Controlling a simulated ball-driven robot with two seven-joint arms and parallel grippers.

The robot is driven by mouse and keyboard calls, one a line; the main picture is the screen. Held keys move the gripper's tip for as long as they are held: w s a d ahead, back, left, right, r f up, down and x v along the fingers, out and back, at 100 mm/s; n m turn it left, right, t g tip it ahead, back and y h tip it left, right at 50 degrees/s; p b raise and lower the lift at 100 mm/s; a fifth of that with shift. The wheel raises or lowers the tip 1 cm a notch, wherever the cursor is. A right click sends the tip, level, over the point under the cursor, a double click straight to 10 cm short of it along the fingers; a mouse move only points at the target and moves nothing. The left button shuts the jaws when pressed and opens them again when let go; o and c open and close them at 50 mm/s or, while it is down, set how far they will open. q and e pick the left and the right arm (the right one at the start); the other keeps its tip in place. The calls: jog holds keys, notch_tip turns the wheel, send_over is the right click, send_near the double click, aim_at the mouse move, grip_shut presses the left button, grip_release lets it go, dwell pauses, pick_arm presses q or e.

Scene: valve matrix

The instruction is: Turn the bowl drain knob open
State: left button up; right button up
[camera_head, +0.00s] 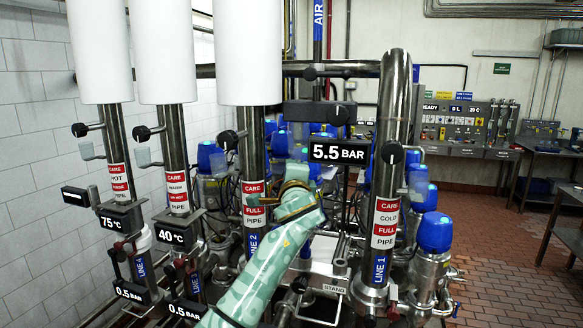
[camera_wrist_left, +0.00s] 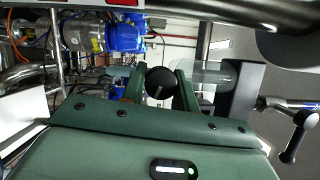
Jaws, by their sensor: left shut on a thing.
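A round black knob (camera_wrist_left: 160,82) with a pale line on its face shows in the left wrist view. The two green fingers of my left gripper (camera_wrist_left: 160,92) stand on either side of it and are shut on it. In the head view my green patterned left arm (camera_head: 270,262) reaches up between the pipes; its fingers are not clear there. I see no label naming the bowl drain knob, and cannot tell which knob in the head view is the held one. My right gripper is not in view.
Steel pipes marked LINE 2 (camera_head: 252,165) and LINE 1 (camera_head: 384,190) stand left and right of my arm. A 5.5 BAR display (camera_head: 338,152) hangs close to it. Several blue-capped valves crowd behind. The brick floor (camera_head: 490,240) at right is clear.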

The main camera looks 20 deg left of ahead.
pick_arm(q)
jog(key=n+g+p, duration=0.1)
jog(key=n+p, duration=0.1)
jog(key=n, duration=0.1)
jog(key=shift+h+p, duration=0.3)
jog(key=shift+p, duration=0.1)
jog(key=shift+f+n+p, duration=0.1)
jog(key=shift+n+p, duration=0.25)
jog(key=shift+n, duration=0.05)
jog(key=o, duration=0.7)
jog(key=shift+a, duration=0.1)
